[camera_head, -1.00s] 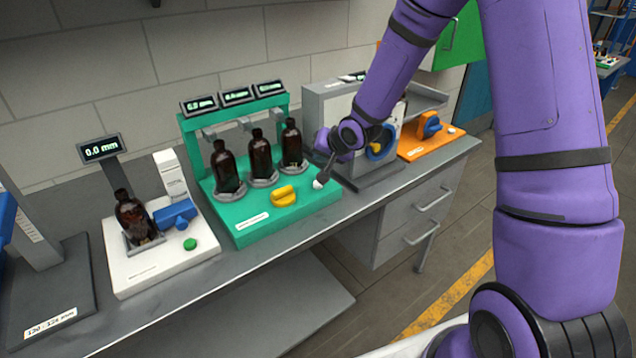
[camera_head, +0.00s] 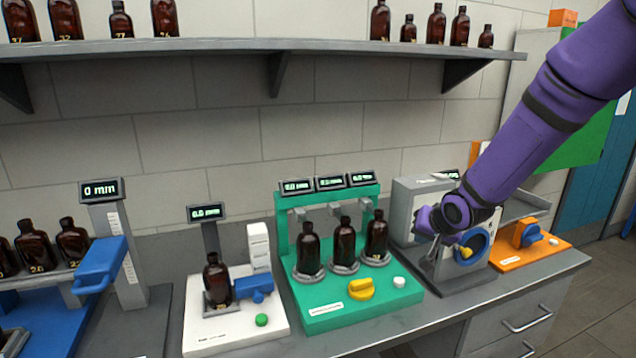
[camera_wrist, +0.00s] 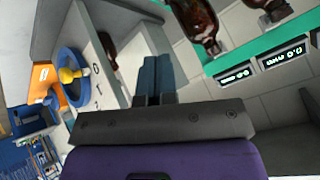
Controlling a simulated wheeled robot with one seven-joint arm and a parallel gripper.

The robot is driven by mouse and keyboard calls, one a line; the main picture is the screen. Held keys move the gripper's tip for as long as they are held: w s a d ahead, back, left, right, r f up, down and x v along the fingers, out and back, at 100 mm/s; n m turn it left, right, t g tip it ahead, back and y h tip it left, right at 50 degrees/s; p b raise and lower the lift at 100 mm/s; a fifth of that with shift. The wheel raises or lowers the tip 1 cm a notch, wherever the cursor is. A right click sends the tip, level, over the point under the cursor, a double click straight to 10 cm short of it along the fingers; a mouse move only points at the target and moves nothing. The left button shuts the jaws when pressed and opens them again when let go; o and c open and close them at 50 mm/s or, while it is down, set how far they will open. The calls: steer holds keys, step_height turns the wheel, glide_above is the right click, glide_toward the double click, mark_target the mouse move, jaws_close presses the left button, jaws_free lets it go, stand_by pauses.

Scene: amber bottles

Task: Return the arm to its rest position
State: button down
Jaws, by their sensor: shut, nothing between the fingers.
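My arm is purple and reaches in from the upper right of the head view. My gripper (camera_head: 432,249) hangs at its end, in front of the grey and white machine (camera_head: 405,205) on the bench. Its fingers are small and dark in that view. In the wrist view the two blue-grey fingers (camera_wrist: 154,62) lie side by side, shut, with nothing held. A brown bottle (camera_wrist: 195,20) of the green stand shows beyond and above the fingers, apart from them.
The green stand (camera_head: 322,320) holds three amber bottles, left of my gripper. A white gauge (camera_head: 210,335) with one bottle stands further left. The machine's blue ring (camera_head: 484,245) and an orange device (camera_head: 545,247) are to the right. A shelf (camera_head: 230,46) with several bottles runs above.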

steer(key=s+d+r+n+g+h, duration=0.1)
steer(key=s+d+r+h, duration=0.25)
steer(key=s+r, duration=1.05)
steer(key=s+r+n+g+y, duration=0.1)
steer(key=s+r, duration=0.1)
steer(key=s, duration=0.8)
steer(key=s+r+n+g, duration=0.1)
steer(key=s+r, duration=0.2)
steer(key=s, duration=0.7)
steer(key=shift+s+d+r+y, duration=0.2)
steer(key=shift+s+r+y, duration=0.05)
steer(key=shift+r+y, duration=0.1)
